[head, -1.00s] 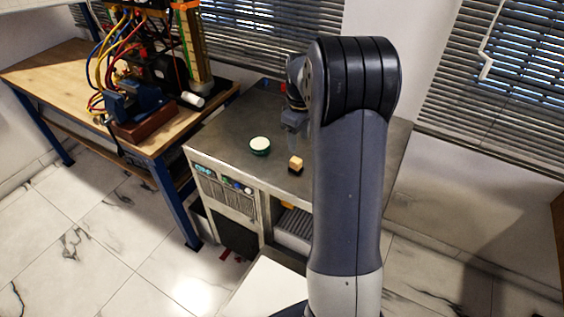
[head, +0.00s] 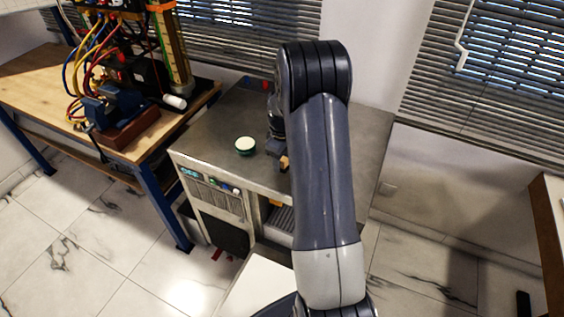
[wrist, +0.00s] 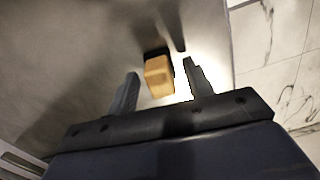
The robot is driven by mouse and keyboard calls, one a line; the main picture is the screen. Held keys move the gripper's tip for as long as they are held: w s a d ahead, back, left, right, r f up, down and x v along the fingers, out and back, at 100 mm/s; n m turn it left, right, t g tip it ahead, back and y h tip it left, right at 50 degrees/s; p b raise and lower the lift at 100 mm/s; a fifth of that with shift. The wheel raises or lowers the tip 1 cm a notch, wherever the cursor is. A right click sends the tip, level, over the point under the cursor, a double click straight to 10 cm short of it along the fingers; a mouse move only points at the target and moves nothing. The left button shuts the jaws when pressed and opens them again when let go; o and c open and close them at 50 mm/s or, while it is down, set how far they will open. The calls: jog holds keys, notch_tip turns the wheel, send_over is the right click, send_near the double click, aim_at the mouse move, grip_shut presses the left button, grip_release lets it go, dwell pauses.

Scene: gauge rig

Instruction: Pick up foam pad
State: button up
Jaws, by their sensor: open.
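The foam pad is a small tan block (wrist: 159,76) with a dark part at its far side, on the grey metal top. In the wrist view it lies between the two finger tips of my gripper (wrist: 162,74), and the fingers stand apart on either side of it. I cannot tell whether they touch it. In the head view a bit of the pad (head: 284,163) shows just below my gripper (head: 279,152), and my arm hides the rest.
A wooden bench (head: 35,80) with a vise (head: 118,115) and cables is further left. The front edge of the cabinet is close to the pad.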

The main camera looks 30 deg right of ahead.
jog(key=shift+f, duration=0.1)
jog(key=c, duration=1.1)
jog(key=shift+o, duration=0.2)
notch_tip(320, 180, up, 10)
jog(key=shift+r+b, duration=0.1)
jog(key=shift+b, duration=0.6)
jog(key=o, duration=0.4)
jog(key=c, duration=0.3)
